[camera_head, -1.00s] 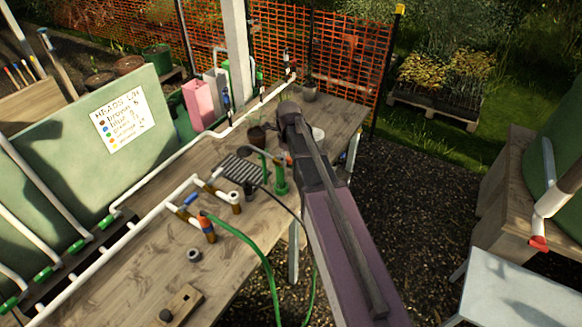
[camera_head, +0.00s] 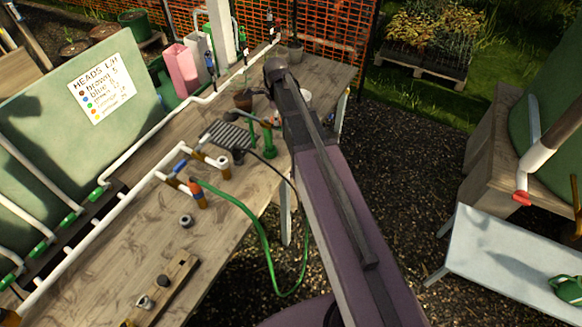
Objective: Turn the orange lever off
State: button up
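A small orange part (camera_head: 196,187) sits at the end of a white pipe branch on the bench, above a brown fitting, with the green hose (camera_head: 262,235) beside it. It may be the orange lever; it is too small to tell which way it points. A blue part (camera_head: 180,167) is on the same pipework just behind it. My arm (camera_head: 325,180) reaches from the bottom up over the bench's right edge, to the right of the orange part and apart from it. My gripper cannot be made out; the arm's far end hides what lies beneath.
The wooden bench (camera_head: 120,262) carries a green pump (camera_head: 268,142), a dark ribbed block (camera_head: 228,136), a plant pot (camera_head: 243,99) and a wooden block (camera_head: 168,285). A grey table (camera_head: 510,262) stands at right. Gravel ground (camera_head: 410,150) between is open.

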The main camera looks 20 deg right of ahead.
jog(key=w+r+n+p, duration=0.4)
jog(key=r+n+p, duration=0.9)
jog(key=r+p, duration=0.1)
jog(key=s+f+n+b, duration=0.4)
jog(key=s+f+b, duration=0.4)
jog(key=s, duration=0.4)
jog(key=s+f+n+b, duration=0.4)
jog(key=s+f+b, duration=0.5)
jog(key=s, duration=0.3)
jog(key=shift+a+f, duration=0.25)
jog(key=shift+a, duration=0.15)
dwell(1.8)
jog(key=o, duration=0.4)
jog(key=shift+w, duration=0.1)
jog(key=shift+o, duration=0.2)
jog(key=w+r+n+p, duration=0.3)
jog(key=w+r+p, duration=0.5)
jog(key=w, duration=0.3)
jog(key=w+r+n+p, duration=0.3)
jog(key=w+r+p, duration=0.6)
jog(key=w, duration=0.3)
jog(key=shift+d+r, duration=0.35)
jog(key=shift+d, duration=0.1)
jog(key=shift+w, duration=0.1)
